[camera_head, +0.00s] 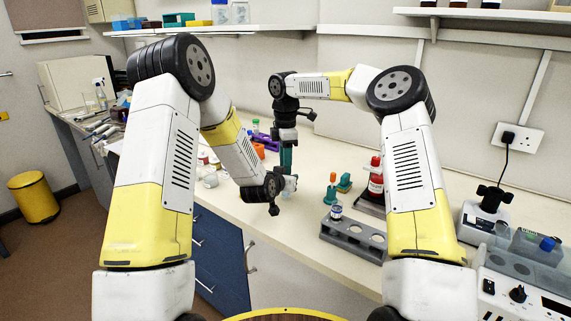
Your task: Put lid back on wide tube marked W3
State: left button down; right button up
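My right gripper (285,156) points straight down over the middle of the bench, with a teal-green part at its lower end. I cannot tell whether that is its fingers or something held. My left gripper (287,184) lies just below it, pointing right, with a small pale thing at its tip that is too small to make out. A blue cap (547,243) shows at the far right. I cannot make out which thing is W3 or its lid.
Red-labelled bottles (376,180) stand behind the rack. A teal stand with an orange top (332,187) is left of them. A purple rack (267,142) is farther back. Instruments (487,215) fill the right end. A yellow bin (34,197) stands on the floor.

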jog(key=shift+o, duration=1.1)
jog(key=shift+s, duration=0.1)
pick_arm(q)
jog(key=shift+w+a, duration=0.1)
pick_arm(e)
jog(key=shift+a+r, duration=0.1)
jog(key=shift+r, duration=2.25)
jog(key=shift+c, duration=0.4)
jog(key=shift+c, duration=0.9)
notch_tip(320, 180, up, 3)
jog(key=n, duration=0.3)
jog(key=shift+r+n, duration=0.15)
jog(key=shift+n, duration=0.15)
